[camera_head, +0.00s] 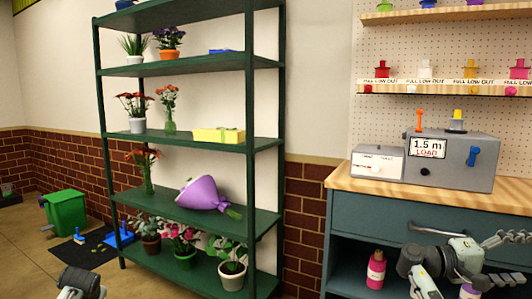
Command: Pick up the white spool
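The white spool (426,72) stands upright on the lower pegboard shelf, between a red spool (383,71) on its left and a yellow spool (471,71) on its right. My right gripper (513,259) is at the lower right, in front of the blue-green workbench and well below the white spool. Its fingers are spread and nothing shows between them. Only a small part of my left arm's end (80,284) shows at the bottom left edge; its fingers cannot be made out. Neither gripper touches the spool.
A grey machine (450,160) reading "1.5 m LOAD" stands on the wooden workbench top (430,194), below the spool shelf. A pink spool (519,71) stands farther right. A pink bottle (376,270) sits under the bench top. A green rack (190,143) with flowers stands left.

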